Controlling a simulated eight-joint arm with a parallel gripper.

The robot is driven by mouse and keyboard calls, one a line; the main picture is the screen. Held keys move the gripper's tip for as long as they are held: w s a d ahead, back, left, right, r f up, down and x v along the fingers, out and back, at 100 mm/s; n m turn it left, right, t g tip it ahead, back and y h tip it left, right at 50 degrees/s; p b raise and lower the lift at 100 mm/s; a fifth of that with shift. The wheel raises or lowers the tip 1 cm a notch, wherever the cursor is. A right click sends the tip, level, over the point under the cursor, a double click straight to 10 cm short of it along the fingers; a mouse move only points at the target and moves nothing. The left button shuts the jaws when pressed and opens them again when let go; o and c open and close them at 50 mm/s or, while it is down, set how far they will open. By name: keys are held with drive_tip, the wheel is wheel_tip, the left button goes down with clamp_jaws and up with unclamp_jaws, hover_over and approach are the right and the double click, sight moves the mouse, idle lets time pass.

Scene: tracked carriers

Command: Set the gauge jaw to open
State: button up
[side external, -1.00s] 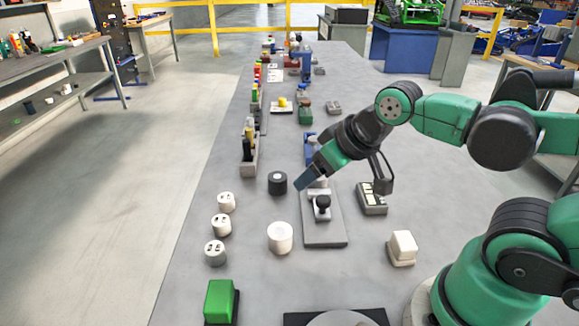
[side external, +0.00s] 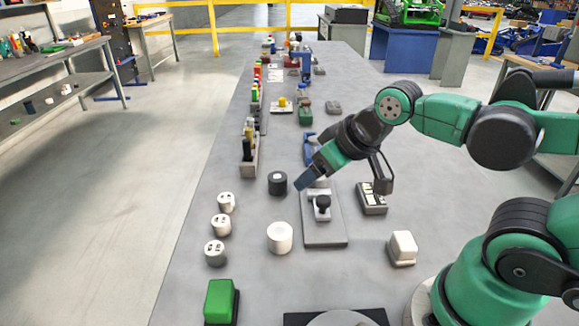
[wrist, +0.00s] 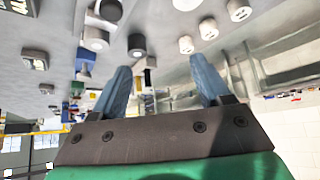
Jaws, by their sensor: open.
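What looks like the gauge is a grey plate (side external: 325,238) in the middle of the bench, bearing a black knob (side external: 322,203) and a pale round piece (side external: 320,183) behind it. The knob (wrist: 109,10) and pale piece (wrist: 95,38) also show at the top left of the wrist view. I cannot tell the jaw's setting. My gripper (side external: 304,179), with blue fingers, hangs above and just left of the pale piece, partly covering the gauge's far end. In the wrist view its fingers (wrist: 160,66) are spread wide with nothing between them.
A black cylinder (side external: 277,183) stands left of my gripper. A white cup (side external: 280,238) and several white round pieces (side external: 221,225) stand to the left. A grey box with pale keys (side external: 371,198) and a white block (side external: 402,248) are right of the gauge. A green block (side external: 219,302) is in front.

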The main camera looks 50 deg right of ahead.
idle(0.3)
drive_tip(key=g, duration=0.6)
hover_over(324, 198)
drive_tip(key=f, duration=0.3)
drive_tip(key=shift+a+f, duration=0.15)
drive_tip(key=shift+a, duration=0.25)
drive_tip(key=shift+d+f+g, duration=0.3)
drive_tip(key=shift+f+g, duration=0.1)
drive_tip(key=shift+g, duration=0.2)
drive_tip(key=shift+f, duration=2.75)
clamp_jaws()
